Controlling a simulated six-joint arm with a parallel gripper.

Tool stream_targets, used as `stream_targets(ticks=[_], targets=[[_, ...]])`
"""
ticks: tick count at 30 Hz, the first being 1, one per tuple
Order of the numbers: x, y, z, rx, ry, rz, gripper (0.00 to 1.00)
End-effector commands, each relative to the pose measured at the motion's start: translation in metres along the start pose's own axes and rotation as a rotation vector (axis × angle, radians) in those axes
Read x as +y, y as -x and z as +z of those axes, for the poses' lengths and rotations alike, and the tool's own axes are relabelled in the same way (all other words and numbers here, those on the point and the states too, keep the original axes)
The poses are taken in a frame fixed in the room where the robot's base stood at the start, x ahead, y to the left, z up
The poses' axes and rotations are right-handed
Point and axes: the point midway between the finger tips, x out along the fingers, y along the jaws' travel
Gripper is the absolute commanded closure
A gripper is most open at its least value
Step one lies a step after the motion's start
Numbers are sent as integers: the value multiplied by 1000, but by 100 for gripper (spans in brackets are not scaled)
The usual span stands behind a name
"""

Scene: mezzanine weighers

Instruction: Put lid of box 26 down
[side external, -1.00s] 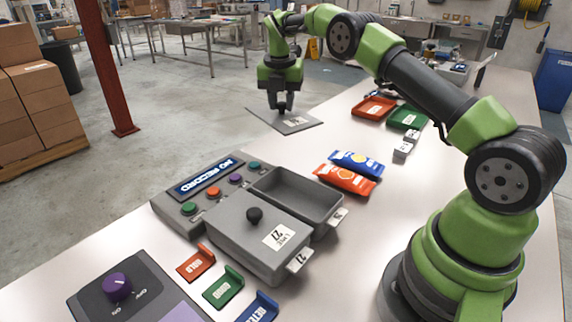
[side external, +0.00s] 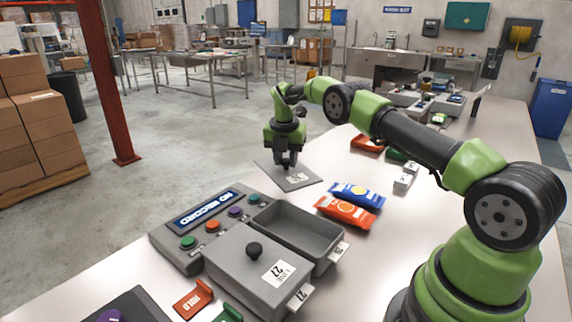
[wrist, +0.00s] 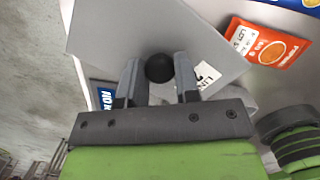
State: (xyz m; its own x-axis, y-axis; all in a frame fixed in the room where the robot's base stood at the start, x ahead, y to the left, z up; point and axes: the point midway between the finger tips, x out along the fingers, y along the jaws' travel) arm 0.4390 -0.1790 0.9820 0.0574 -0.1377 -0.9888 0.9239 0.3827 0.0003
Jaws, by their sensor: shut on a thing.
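A flat grey lid (side external: 300,180) with a white label hangs from my gripper (side external: 289,164), out past the open box and the snack packets, by the table's left edge. Its gap to the table is hard to judge. In the wrist view, the lid (wrist: 105,35) has a black round knob (wrist: 159,67) between the two fingers of my gripper (wrist: 158,78). Its label (wrist: 205,76) is partly covered by a finger, and its number cannot be read. An open, empty grey box (side external: 268,224) stands on the table; its tag is too small to read.
A closed grey box (side external: 235,262) labelled 27 with a black knob stands in front of the open box. A button panel (side external: 180,240) reading NO RECORD lies left. Orange (side external: 345,212) and blue (side external: 357,194) packets and white blocks (side external: 404,182) lie right. Trays are behind.

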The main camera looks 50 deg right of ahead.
Motion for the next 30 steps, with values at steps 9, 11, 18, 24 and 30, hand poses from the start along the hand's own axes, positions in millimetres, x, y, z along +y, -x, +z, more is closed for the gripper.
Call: stream_targets(ticks=[9, 11, 18, 24, 30], targets=[[0, -16, -2, -1, -1, 1, 94], [0, -16, -2, -1, -1, 1, 94], [0, -22, -3, 0, 0, 1, 94], [0, -23, -3, -1, 0, 1, 45], [0, -22, -3, -1, 0, 1, 45]])
